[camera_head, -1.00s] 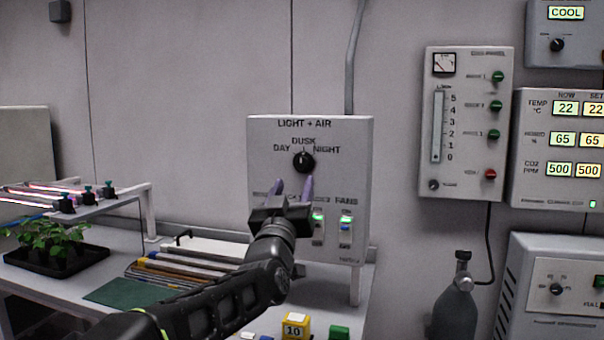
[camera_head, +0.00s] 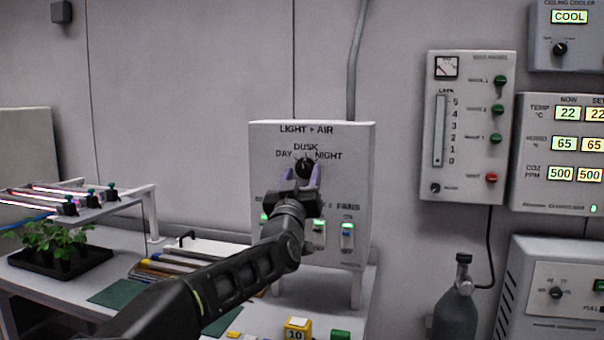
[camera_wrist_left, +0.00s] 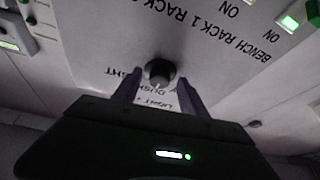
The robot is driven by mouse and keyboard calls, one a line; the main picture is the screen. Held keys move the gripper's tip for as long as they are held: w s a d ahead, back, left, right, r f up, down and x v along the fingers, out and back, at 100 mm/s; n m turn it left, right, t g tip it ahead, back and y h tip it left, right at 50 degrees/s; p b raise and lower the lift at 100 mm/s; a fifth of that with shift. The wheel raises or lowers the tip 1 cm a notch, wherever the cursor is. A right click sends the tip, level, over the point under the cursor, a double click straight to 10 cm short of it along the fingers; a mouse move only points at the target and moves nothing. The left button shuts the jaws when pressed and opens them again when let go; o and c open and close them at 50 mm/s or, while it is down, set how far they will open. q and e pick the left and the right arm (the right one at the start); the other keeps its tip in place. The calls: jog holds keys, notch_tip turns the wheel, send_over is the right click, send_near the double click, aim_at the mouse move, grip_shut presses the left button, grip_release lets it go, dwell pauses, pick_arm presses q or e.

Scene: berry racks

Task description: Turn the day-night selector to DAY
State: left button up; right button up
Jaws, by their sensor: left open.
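The day-night selector (camera_head: 305,166) is a round black knob on the upper part of the grey LIGHT + AIR panel (camera_head: 262,180). DAY is lettered at its left, DUSK above, NIGHT at its right. In the left wrist view the knob (camera_wrist_left: 160,72) appears upside down, and its pale mark seems to face the DUSK lettering. My left gripper (camera_head: 302,174) is open, with one purple-grey finger on each side of the knob. The fingers stand apart from it in the wrist view; I cannot tell how deep they reach. My right gripper is not in view.
Lit green switches, including the FANS switch (camera_head: 347,236), sit below the knob, partly behind my wrist. A gauge panel (camera_head: 468,185) hangs to the right, above a grey gas cylinder (camera_head: 456,312). A plant tray (camera_head: 62,264) and a yellow block (camera_head: 297,328) are on the bench.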

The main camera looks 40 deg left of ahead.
pick_arm(q)
grip_shut()
dwell(0.5)
